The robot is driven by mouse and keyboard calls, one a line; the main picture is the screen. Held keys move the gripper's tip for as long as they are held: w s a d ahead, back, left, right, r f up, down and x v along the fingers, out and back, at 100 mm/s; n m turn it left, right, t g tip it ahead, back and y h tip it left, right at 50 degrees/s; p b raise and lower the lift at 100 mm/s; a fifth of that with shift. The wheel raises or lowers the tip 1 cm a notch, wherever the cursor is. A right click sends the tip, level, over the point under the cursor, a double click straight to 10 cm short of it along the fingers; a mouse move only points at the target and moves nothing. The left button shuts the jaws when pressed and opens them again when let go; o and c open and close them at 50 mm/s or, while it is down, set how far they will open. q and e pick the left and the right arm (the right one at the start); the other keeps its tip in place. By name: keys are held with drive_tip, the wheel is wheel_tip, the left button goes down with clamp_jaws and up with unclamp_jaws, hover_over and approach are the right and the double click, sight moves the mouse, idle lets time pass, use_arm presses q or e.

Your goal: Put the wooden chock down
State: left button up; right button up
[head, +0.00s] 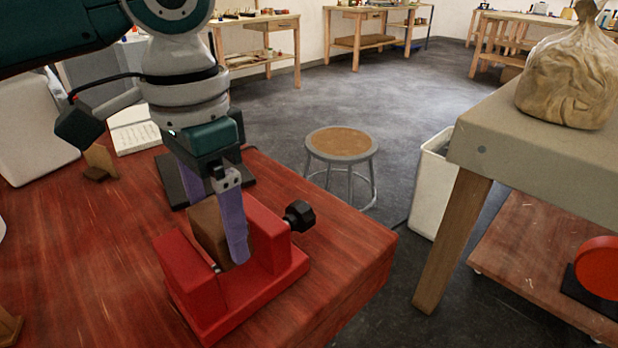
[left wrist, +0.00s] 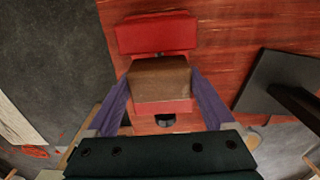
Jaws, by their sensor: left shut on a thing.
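The wooden chock (head: 207,228) is a brown block. It shows in the head view between the jaws of the red vise (head: 188,266), which stands on the red wooden table. My left gripper (head: 226,232) comes down from above with its purple fingers shut on the chock. In the left wrist view the chock (left wrist: 159,80) sits between the two purple fingers, with red vise parts (left wrist: 157,35) above and below it. I cannot tell whether the chock's underside touches the vise. My right gripper is in neither view.
The vise's black knob (head: 299,215) sticks out to the right. A black stand (head: 180,182) is behind the vise. The red table (head: 90,250) is clear to the left of the vise. A stool (head: 340,143) and a grey-topped bench (head: 540,150) with a bag stand beyond.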

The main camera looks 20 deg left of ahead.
sight(224, 248)
use_arm(q)
drive_tip(key=shift+f+b, duration=0.45)
drive_tip(key=shift+f, duration=1.8)
drive_tip(key=o, duration=1.1)
drive_tip(key=shift+f, duration=0.1)
drive_tip(key=shift+o, duration=0.2)
